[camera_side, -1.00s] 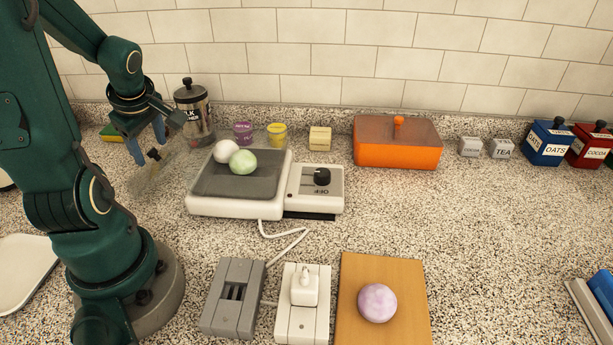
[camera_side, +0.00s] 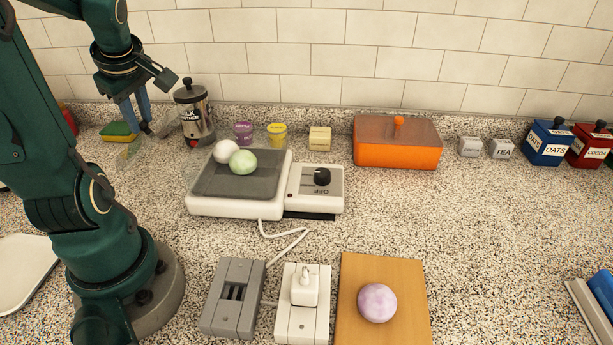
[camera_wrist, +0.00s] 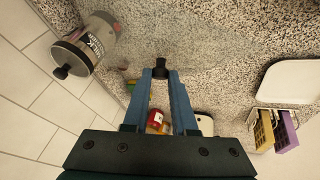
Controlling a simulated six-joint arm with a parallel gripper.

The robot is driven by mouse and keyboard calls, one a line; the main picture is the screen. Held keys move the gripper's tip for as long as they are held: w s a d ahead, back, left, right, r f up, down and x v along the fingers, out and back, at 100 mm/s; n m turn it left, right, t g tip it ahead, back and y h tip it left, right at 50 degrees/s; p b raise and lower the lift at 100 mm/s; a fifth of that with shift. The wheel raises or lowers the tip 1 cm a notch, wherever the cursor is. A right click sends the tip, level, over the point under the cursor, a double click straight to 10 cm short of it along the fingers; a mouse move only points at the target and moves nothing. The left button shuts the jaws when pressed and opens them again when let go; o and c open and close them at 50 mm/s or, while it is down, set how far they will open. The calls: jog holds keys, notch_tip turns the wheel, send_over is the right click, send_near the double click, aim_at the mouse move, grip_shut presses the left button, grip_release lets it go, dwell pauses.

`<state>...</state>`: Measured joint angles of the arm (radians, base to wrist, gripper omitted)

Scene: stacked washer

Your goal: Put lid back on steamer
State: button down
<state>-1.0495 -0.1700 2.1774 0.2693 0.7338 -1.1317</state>
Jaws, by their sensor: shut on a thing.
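The clear lid (camera_side: 128,153) with its black knob is at the back left, clear of the steamer (camera_side: 200,206), and looks tilted. My gripper (camera_side: 137,118) is shut on the lid's knob. In the wrist view, the knob (camera_wrist: 160,66) sits between the fingertips, with the see-through lid (camera_wrist: 205,45) beyond; its edges are hard to make out. The steamer is white with a dark tray and a control box with a black dial (camera_side: 321,177). A white bun (camera_side: 227,151) and a green bun (camera_side: 243,161) lie uncovered on its tray.
A milk frother canister (camera_side: 194,113) stands close right of my gripper. A sponge (camera_side: 117,131) lies at the back left. Purple (camera_side: 243,132) and yellow (camera_side: 277,134) cups stand behind the steamer. An orange box (camera_side: 397,155) is right. A board with a lilac bun (camera_side: 377,303) is in front.

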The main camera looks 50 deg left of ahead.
aim_at(144, 129)
notch_tip(144, 129, up, 4)
jog(key=shift+f, duration=0.15)
jog(key=shift+d+g, duration=0.1)
jog(key=shift+g, duration=0.2)
jog(key=shift+s+f+n+g+y, duration=0.15)
jog(key=shift+s+n+g+y, duration=0.45)
jog(key=shift+s, duration=0.4)
jog(key=shift+w+d+m, duration=0.1)
jog(key=shift+d+m, duration=0.1)
jog(key=shift+m, duration=0.1)
jog(key=w+d+r+m+t+y, duration=0.25)
jog(key=w+d+m+t, duration=0.35)
jog(key=w+d+m, duration=0.65)
jog(key=shift+n, duration=0.65)
jog(key=shift+w+d+f, duration=0.1)
jog(key=shift+w+f, duration=0.1)
jog(key=shift+f, duration=0.95)
jog(key=shift+w+d+f, duration=0.1)
jog(key=shift+w+f, duration=0.1)
jog(key=shift+f, duration=0.9)
jog(key=shift+w+d+f, duration=0.1)
jog(key=shift+w+f, duration=0.1)
jog(key=shift+f, duration=0.95)
jog(key=shift+f, duration=0.15)
